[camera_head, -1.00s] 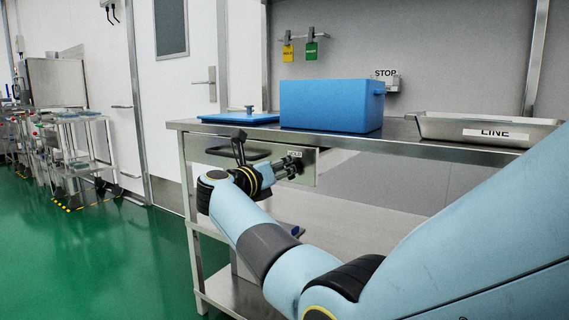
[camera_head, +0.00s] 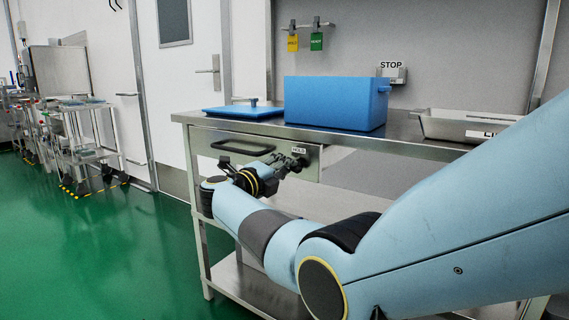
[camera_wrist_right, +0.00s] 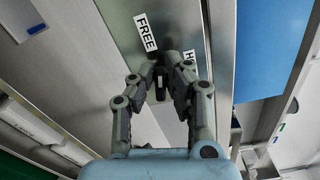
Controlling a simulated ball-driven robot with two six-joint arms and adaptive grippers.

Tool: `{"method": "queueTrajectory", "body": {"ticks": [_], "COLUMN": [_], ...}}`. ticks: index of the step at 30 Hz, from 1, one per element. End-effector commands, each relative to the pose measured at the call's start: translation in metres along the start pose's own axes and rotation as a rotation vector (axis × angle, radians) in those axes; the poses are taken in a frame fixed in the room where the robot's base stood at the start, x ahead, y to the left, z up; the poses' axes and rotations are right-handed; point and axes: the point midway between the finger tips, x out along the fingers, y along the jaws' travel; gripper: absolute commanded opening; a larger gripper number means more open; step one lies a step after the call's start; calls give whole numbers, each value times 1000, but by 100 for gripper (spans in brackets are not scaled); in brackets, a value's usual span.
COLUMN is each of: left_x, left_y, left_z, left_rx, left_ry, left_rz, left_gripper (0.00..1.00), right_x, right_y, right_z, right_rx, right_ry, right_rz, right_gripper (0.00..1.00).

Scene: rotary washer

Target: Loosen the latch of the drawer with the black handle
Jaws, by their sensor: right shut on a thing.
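The drawer (camera_head: 215,142) with the black handle (camera_head: 240,147) is shut under the left end of the steel worktop. My right gripper (camera_head: 295,163) is at the right part of the drawer front, just below the HOLD label (camera_head: 299,150). In the right wrist view, the fingers of my right gripper (camera_wrist_right: 166,74) are closed around the small dark latch (camera_wrist_right: 160,88), which is largely hidden between them. The FREE label (camera_wrist_right: 146,33) is beside the fingertips, and the start of the HOLD label (camera_wrist_right: 189,56) shows past the right finger. My left gripper is not in view.
On the worktop (camera_head: 420,146) stand a blue box (camera_head: 335,103), a flat blue lid (camera_head: 243,112) and a steel tray (camera_head: 445,123). A STOP sign (camera_head: 391,65) and yellow and green tags hang behind. Green floor is open at the left.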

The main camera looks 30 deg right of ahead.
Motion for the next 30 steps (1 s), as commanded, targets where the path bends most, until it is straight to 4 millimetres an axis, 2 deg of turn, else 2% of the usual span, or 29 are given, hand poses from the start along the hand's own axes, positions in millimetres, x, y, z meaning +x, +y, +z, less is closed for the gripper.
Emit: {"method": "queueTrajectory", "body": {"ticks": [12, 27, 28, 30], "left_x": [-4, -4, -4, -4], "left_y": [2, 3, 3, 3], "left_z": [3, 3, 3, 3], "left_rx": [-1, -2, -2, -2], "left_ry": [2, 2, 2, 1], "left_rz": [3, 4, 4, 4], "left_gripper": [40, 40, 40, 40], "right_x": [0, 0, 0, 0], "right_y": [3, 4, 4, 4], "right_z": [1, 1, 1, 1], "right_rx": [-165, -183, -183, -183], "right_ry": [-3, -3, -3, -3], "right_rz": [1, 2, 2, 2], "right_gripper": [0, 0, 13, 23]}}
